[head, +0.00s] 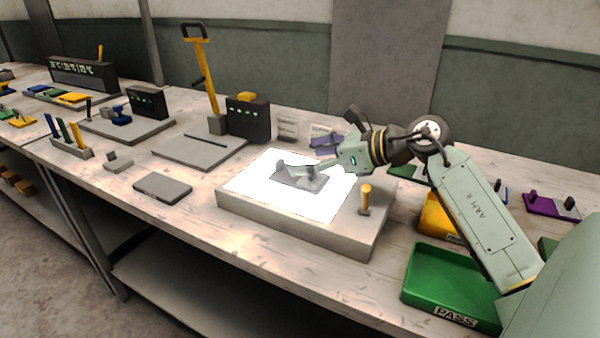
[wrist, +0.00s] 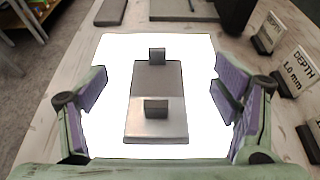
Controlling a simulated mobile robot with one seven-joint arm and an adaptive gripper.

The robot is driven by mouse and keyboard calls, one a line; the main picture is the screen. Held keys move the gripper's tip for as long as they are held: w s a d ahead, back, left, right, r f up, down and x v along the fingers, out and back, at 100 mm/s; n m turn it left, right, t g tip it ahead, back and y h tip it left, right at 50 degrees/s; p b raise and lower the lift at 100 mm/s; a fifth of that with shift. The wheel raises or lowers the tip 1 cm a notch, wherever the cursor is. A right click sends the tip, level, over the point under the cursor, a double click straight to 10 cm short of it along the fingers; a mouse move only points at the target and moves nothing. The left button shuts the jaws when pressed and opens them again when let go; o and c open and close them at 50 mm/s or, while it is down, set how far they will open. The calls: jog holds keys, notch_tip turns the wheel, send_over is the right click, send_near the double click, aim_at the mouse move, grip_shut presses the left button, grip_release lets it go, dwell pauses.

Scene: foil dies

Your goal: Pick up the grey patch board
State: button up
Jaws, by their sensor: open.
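A grey board (head: 300,180) lies flat on the lit white panel, with two small upright blocks on it. In the wrist view the grey board (wrist: 158,92) is in the middle, one block at its far end and one towards its near end. My gripper (head: 318,167) is over the board in the head view and hides part of it. In the wrist view my gripper (wrist: 160,85) is open, its purple-padded fingers on either side of the board with bright panel showing between. Nothing is held.
The lit panel (head: 243,185) tops a raised grey box with a yellow-topped peg (head: 365,198) at its right. A green PASS tray (head: 452,280) is to the right. A flat dark grey slab (head: 162,187) lies left of the box. Depth signs (wrist: 295,68) stand at right.

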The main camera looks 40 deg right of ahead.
aim_at(281, 162)
jog(key=p+x, duration=0.1)
jog(key=x, duration=0.2)
jog(key=p+x, duration=0.2)
jog(key=shift+w+a+f, duration=0.15)
jog(key=shift+w+a, duration=0.05)
jog(key=shift+a, duration=0.15)
jog(key=shift+w+f, duration=0.2)
jog(key=shift+c, duration=0.2)
jog(key=c, duration=1.8)
jog(key=shift+o, duration=0.2)
